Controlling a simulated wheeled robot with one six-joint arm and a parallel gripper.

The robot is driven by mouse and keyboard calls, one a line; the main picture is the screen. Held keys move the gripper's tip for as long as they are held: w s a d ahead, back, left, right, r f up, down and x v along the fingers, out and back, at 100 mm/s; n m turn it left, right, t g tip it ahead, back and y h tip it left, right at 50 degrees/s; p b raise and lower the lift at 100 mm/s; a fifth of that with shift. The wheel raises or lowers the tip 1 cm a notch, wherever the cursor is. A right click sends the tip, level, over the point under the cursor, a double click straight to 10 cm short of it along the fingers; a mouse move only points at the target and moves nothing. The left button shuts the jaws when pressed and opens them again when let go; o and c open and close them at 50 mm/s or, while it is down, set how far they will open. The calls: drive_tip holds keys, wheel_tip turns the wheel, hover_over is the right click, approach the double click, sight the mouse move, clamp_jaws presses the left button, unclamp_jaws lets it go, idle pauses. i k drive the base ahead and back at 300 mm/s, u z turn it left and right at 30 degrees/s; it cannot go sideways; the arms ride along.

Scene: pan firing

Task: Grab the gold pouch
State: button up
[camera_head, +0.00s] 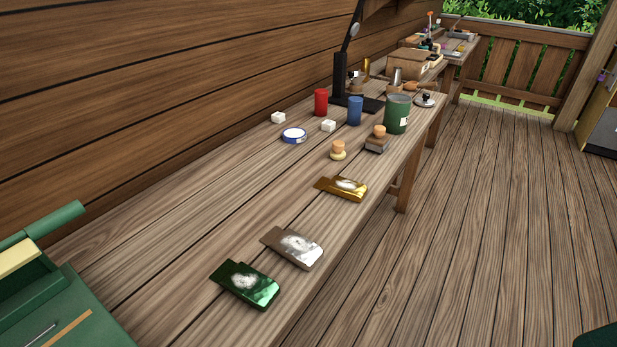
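The gold pouch (342,188) lies flat on the wooden table (190,220), near its right edge, in the head view. It is shiny, with a pale patch on its face. A silver-brown pouch (293,247) and a green pouch (246,284) lie in front of it, closer to me, along the same edge. The three pouches lie apart from each other. My gripper is not in view.
A green box (60,300) is at lower left. The deck floor (490,220) right of the table is clear.

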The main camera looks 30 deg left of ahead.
sight(356, 192)
drive_tip(key=u, duration=0.9)
drive_tip(key=i, duration=0.9)
drive_tip(key=u, duration=0.85)
